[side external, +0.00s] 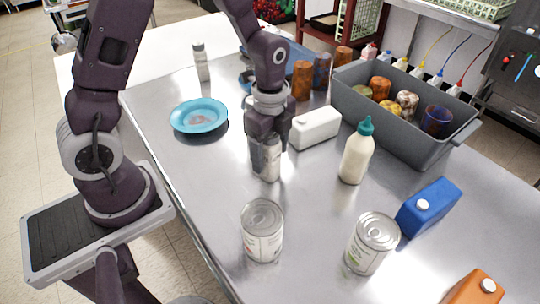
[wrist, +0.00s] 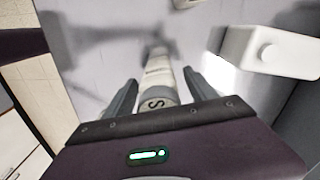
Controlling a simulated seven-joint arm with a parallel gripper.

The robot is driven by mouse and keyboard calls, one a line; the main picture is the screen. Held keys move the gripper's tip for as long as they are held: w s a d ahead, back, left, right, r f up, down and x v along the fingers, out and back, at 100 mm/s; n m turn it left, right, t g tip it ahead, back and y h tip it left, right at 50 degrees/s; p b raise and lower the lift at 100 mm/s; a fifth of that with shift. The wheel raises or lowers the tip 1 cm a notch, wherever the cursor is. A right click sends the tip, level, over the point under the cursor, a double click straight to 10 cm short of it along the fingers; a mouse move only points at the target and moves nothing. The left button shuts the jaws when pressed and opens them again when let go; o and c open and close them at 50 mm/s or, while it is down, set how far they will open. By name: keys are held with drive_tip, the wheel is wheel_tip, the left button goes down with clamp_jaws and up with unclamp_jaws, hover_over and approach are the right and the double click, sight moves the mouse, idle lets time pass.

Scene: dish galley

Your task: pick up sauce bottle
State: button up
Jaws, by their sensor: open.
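A cream bottle with a teal cap (side external: 356,156) stands upright on the steel table, right of my gripper in the side view; it looks most like the sauce bottle. My gripper (side external: 265,148) points down and is open around a pale cylindrical container (side external: 267,168). In the wrist view, my gripper (wrist: 160,78) has one finger on each side of this container (wrist: 158,75), which has a dark S on its near end. Gaps show between it and the fingers. Its upper part is hidden by the fingers in the side view.
A white jug (side external: 315,128) lies close right of my gripper, also in the wrist view (wrist: 270,52). A blue plate (side external: 199,116) is left. Two cans (side external: 262,231) (side external: 371,243) and a blue container (side external: 427,207) stand in front. A grey bin (side external: 398,130) holds several cups.

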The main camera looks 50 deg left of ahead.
drive_tip(key=shift+f, duration=0.35)
clamp_jaws()
